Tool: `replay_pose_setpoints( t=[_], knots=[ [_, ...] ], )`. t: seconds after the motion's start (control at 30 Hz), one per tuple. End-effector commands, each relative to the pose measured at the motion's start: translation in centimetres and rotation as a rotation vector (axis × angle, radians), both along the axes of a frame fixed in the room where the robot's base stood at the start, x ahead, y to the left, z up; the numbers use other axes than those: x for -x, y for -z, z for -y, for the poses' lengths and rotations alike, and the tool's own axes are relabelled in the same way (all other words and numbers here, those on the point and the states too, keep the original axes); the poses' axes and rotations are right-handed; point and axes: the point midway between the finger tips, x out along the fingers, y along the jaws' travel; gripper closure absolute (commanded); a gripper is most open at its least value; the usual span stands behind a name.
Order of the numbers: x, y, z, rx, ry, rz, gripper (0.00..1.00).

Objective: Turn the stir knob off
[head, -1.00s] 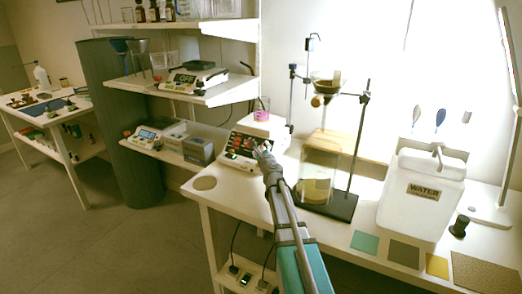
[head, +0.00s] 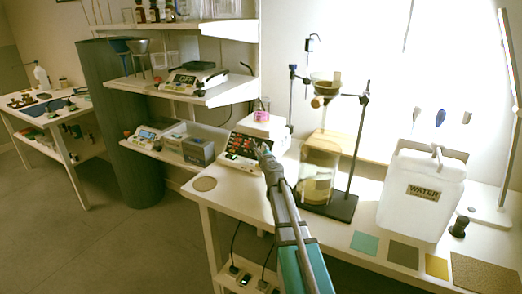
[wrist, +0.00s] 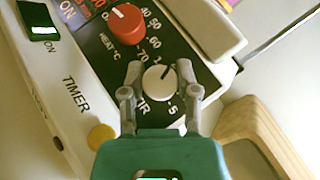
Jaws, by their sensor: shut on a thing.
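The stir knob (wrist: 159,85) is a pale round knob with a dark pointer line that points up and slightly right in the wrist view, on the black panel near letters ending in "IR". My gripper (wrist: 160,94) has one finger on each side of it and is shut on it. In the head view, my gripper (head: 262,150) is at the front panel of the white hotplate stirrer (head: 243,146). The knob is hidden there. A glass vessel with pink contents (head: 261,116) is on top of the stirrer.
The red heat knob (wrist: 127,24) is close beside my fingers, with a yellow round button (wrist: 100,136) on the other side. A stand with glassware (head: 354,160) and a white water container (head: 422,195) stand to the right on the bench.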

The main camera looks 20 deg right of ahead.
Motion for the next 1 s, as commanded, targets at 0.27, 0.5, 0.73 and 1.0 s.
replay_pose_setpoints(
  t=[0.27, 0.5, 0.73, 1.0],
  knots=[
    [-0.21, -0.22, 0.04, 0.033, -0.046, -0.045, 1.0],
    [-0.25, -0.28, 0.04, 0.079, -0.11, -0.109, 1.0],
    [-0.19, 0.05, 0.04, 0.1, -0.137, -0.138, 1.0],
    [-0.14, 0.1, 0.04, 0.1, -0.136, -0.137, 0.5]
  ],
)
